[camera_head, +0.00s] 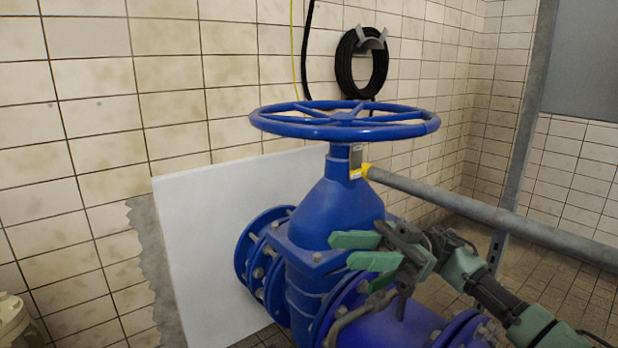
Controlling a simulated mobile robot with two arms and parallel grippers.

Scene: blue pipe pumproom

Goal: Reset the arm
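My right gripper (342,250) comes in from the lower right, with green fingers pointing left. Its two fingers are apart and nothing shows between them. It appears in front of the lower body of a big blue valve (335,215), below the valve's blue handwheel (345,121). I cannot tell whether the fingers touch the valve. My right arm (490,293) stretches from the gripper down to the lower right corner. My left gripper is not in view.
A grey rail (480,211) with a yellow end (362,172) runs right from the valve. A white panel (205,240) stands behind the valve. A coiled black hose (345,65) hangs on the tiled wall. A pale object (14,318) shows at the lower left edge.

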